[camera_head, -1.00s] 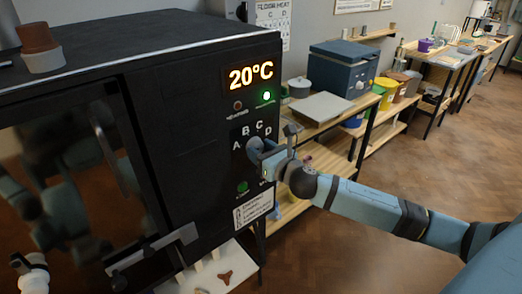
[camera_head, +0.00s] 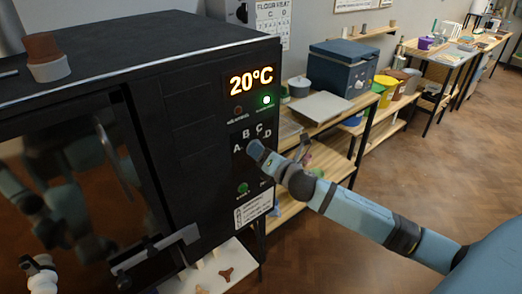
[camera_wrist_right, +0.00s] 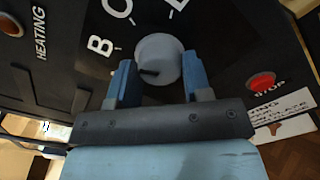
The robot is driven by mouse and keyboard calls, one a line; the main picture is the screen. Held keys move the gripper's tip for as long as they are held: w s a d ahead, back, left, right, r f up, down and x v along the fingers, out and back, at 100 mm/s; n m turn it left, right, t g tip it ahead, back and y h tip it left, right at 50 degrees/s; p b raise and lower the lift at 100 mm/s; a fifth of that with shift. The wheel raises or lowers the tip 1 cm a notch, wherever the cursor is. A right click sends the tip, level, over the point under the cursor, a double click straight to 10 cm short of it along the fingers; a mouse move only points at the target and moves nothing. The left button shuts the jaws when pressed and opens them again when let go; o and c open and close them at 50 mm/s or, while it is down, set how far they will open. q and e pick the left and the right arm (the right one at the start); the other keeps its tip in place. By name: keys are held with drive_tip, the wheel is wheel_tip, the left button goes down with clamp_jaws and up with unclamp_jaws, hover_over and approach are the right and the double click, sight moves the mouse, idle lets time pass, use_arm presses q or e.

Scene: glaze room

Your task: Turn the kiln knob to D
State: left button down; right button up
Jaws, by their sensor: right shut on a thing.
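The kiln (camera_head: 190,120) stands at the left with a dark front panel. Its grey round knob (camera_wrist_right: 160,52) shows in the right wrist view, with a dark pointer mark aimed down and left, away from the D. The letters B (camera_wrist_right: 100,45), C and D sit around it; the A (camera_head: 237,149) shows in the head view. My right gripper (camera_head: 255,150) is at the panel, shut on the knob, one finger on each side (camera_wrist_right: 158,64). In the head view it hides the knob. My left gripper is not in view.
A lit display (camera_head: 250,82) reads 20°C. A red stop button (camera_wrist_right: 262,82) sits close beside the gripper. A brown and white cup-like thing (camera_head: 46,58) stands on the kiln top. A wooden shelf (camera_head: 325,125) is to the right, with open floor in front.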

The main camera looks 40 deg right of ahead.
drive_tip(key=m+p, duration=0.7)
drive_tip(key=m, duration=1.1)
drive_tip(key=shift+r, duration=0.1)
drive_tip(key=shift+p, duration=0.3)
drive_tip(key=o, duration=0.9)
